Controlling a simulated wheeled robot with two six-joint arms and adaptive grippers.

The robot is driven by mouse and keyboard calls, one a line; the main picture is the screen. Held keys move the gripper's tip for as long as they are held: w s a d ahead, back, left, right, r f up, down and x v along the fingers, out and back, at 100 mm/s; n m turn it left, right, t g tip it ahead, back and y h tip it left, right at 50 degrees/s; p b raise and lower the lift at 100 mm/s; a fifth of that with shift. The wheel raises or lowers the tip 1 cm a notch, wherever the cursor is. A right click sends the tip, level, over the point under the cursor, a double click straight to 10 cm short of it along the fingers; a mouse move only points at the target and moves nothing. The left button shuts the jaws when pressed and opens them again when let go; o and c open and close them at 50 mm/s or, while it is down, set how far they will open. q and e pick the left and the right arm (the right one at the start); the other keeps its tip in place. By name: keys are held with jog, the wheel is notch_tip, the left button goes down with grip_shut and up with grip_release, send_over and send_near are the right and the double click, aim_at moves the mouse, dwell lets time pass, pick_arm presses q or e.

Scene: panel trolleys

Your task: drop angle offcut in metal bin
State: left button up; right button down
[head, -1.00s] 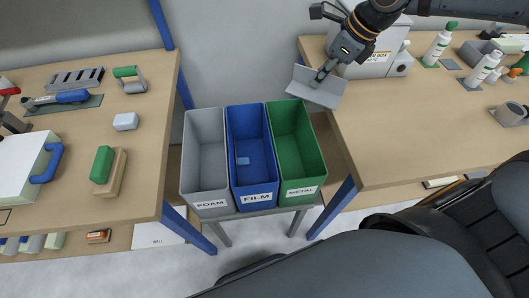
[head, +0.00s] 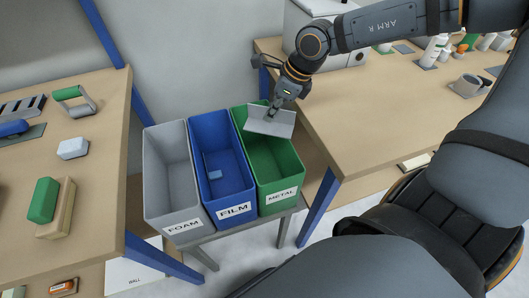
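The angle offcut (head: 270,122) is a grey bent metal plate. My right gripper (head: 277,102) is shut on its upper part and holds it over the far half of the green metal bin (head: 268,181), whose label reads METAL. The offcut covers part of the bin's far rim; its exact height above the bin is hard to tell. The visible inside of the green bin looks empty. My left gripper is not in view.
A blue FILM bin (head: 232,192) with a small blue block inside and a grey FOAM bin (head: 178,207) stand left of the green bin on a stand. Workbenches flank them, left (head: 95,190) and right (head: 350,130).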

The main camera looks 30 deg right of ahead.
jog(key=shift+f, duration=0.15)
jog(key=c, duration=1.4)
grip_release()
jog(key=shift+c, duration=0.2)
notch_tip(320, 180, up, 10)
jog(key=shift+f, duration=0.1)
